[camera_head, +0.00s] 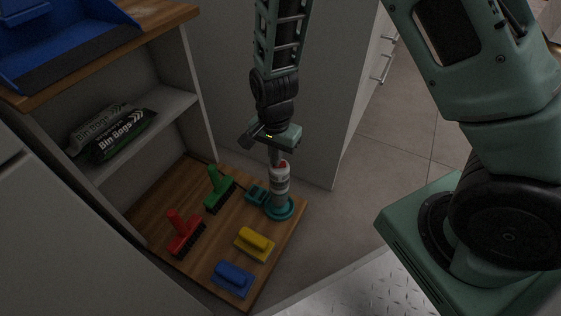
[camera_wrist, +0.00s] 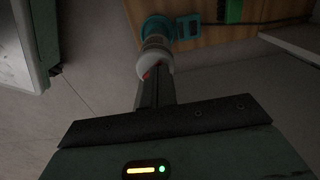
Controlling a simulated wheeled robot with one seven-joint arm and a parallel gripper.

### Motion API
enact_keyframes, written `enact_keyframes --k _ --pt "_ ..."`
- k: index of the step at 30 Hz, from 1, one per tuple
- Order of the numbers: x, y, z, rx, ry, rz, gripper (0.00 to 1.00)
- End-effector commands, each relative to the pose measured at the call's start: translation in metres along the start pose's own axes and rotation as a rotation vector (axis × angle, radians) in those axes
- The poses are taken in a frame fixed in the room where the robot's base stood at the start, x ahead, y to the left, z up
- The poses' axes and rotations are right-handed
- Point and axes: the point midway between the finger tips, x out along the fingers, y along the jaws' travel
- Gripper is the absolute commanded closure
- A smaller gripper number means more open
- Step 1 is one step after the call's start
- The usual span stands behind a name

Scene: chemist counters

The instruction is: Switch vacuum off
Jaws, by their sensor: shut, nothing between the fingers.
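The vacuum (camera_head: 280,184) appears to be the upright white-and-grey cylinder on a round teal base (camera_head: 288,211), standing on the low wooden shelf. In the wrist view its pale top (camera_wrist: 157,56) and teal base (camera_wrist: 157,27) lie straight ahead of my fingers. A small red spot (camera_wrist: 147,74) shows on the top, right at my fingertips. My gripper (camera_head: 275,162) points down from above at the vacuum's top, fingers together and empty. I cannot tell whether the fingertips touch the red spot. No indicator on the vacuum is readable.
A green brush (camera_head: 217,188), red brush (camera_head: 184,232), yellow brush (camera_head: 255,243), blue brush (camera_head: 233,278) and small teal item (camera_head: 257,194) share the wooden shelf (camera_head: 160,208). Bin bags (camera_head: 122,137) lie on a shelf above. A grey cabinet (camera_head: 310,120) stands behind; floor is open at right.

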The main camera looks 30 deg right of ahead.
Motion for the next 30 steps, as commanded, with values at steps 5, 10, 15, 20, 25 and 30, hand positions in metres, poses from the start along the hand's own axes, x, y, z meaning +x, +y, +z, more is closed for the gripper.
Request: enact_keyframes --k 5,10,15,20,25,30 --pt "-0.013 0.000 0.000 0.000 0.000 0.001 1.00" --pt "-0.025 0.000 0.000 0.001 0.000 0.001 1.00" --pt "-0.036 0.000 0.000 0.001 0.000 0.001 1.00" --pt "-0.047 0.000 0.000 0.001 -0.001 0.001 1.00" --pt "-0.059 0.000 0.000 0.001 0.000 0.001 1.00" --pt "-0.069 0.000 0.000 0.000 0.000 0.001 1.00"
